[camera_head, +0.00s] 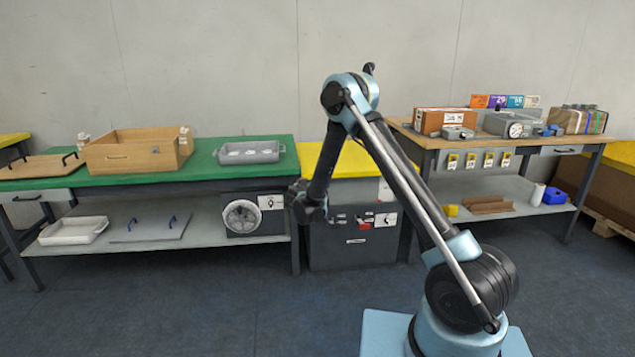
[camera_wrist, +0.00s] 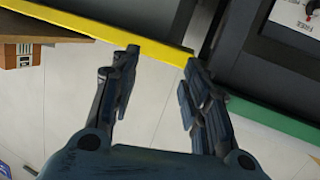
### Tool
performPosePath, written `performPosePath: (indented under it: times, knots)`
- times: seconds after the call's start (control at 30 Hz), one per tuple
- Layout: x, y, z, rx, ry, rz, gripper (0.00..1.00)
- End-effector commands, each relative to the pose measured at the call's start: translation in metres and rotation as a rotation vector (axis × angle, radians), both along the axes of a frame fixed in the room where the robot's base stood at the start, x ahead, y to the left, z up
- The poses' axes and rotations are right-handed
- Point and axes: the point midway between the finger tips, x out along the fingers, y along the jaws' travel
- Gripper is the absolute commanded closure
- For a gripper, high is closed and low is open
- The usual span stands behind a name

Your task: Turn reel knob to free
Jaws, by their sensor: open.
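The reel (camera_head: 242,217) is a pale round wheel on the front of a dark box on the lower shelf of the green bench. Its white label plate (camera_head: 271,202) with a small dark knob sits just right of the wheel. In the wrist view a white plate (camera_wrist: 290,16) with small lettering, seemingly the same one, shows at the top right corner, cut by the frame edge. The knob's setting cannot be read. My gripper (camera_wrist: 162,58) is open and empty, apart from the plate. In the head view my gripper (camera_head: 308,207) hangs right of the reel box, before the yellow-topped cabinet.
The yellow-topped cabinet (camera_head: 352,248) has a switch panel. The green bench (camera_head: 200,172) carries a wooden box (camera_head: 137,150) and a grey tray (camera_head: 249,153). The wooden bench (camera_head: 437,140) at right holds boxes and devices. Open floor (camera_head: 180,310) lies in front.

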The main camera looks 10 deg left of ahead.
Motion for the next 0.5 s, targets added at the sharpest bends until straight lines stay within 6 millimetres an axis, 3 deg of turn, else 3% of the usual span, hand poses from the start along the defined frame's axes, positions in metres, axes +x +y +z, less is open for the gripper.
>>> performPosePath:
  times: [0.2,0.5]
  knots:
    - [0.005,-0.024,0.019,-0.013,0.029,-0.031,0.58]
    - [0.007,-0.037,0.028,-0.021,0.046,-0.047,0.58]
